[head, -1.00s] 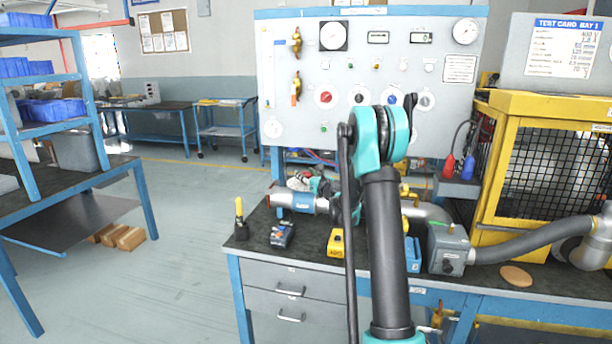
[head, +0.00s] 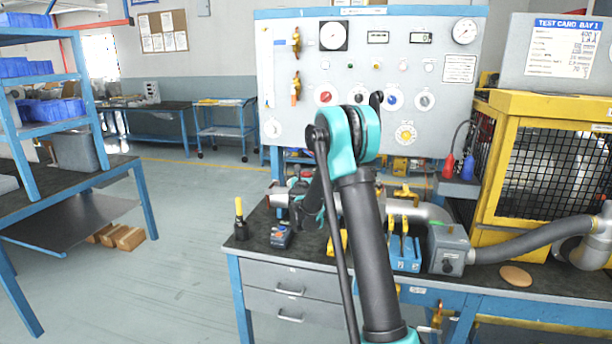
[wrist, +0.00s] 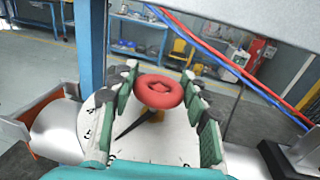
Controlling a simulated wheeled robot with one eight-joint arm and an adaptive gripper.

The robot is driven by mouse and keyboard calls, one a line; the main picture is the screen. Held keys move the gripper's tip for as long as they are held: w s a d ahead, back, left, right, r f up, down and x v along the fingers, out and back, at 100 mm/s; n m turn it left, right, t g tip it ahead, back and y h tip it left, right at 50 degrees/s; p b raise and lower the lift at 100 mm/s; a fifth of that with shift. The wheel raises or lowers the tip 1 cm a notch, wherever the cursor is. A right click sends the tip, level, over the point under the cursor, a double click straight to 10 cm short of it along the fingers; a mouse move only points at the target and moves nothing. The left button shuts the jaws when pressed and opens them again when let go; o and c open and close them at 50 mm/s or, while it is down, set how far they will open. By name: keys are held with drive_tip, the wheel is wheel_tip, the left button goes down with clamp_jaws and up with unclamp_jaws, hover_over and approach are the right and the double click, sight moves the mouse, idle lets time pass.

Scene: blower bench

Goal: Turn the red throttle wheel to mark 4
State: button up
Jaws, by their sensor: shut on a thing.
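The red throttle wheel (wrist: 160,91) sits in the middle of the wrist view, above a round white dial plate (wrist: 180,140). My gripper (wrist: 160,84) has its fingers on both sides of the wheel and is shut on it. A black pointer (wrist: 133,128) reaches from under the wheel toward the lower left of the dial. The dial's marks are partly visible, but too small and tilted to read with certainty.
Metal pipe lies on both sides of the dial. A blue post (wrist: 90,45) stands close at left in the wrist view. A gauge panel (head: 300,75) rises behind.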

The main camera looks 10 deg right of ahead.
drive_tip(key=m+g+h, duration=0.2)
drive_tip(key=h, duration=0.1)
drive_tip(key=m+g+h, duration=0.1)
drive_tip(key=m+h, duration=0.2)
drive_tip(key=h, duration=0.1)
drive_tip(key=shift+a+g+h, duration=0.15)
drive_tip(key=shift+g+h, duration=0.15)
drive_tip(key=shift+g, duration=0.1)
drive_tip(key=shift+m+g+h, duration=1.8)
drive_tip(key=shift+m+g, duration=0.2)
drive_tip(key=shift+g, duration=0.4)
drive_tip(key=o, duration=1.2)
drive_tip(key=v, duration=1.1)
drive_tip(key=shift+s+a+f, duration=0.15)
drive_tip(key=shift+s+a, duration=0.05)
drive_tip(key=shift+a, duration=0.1)
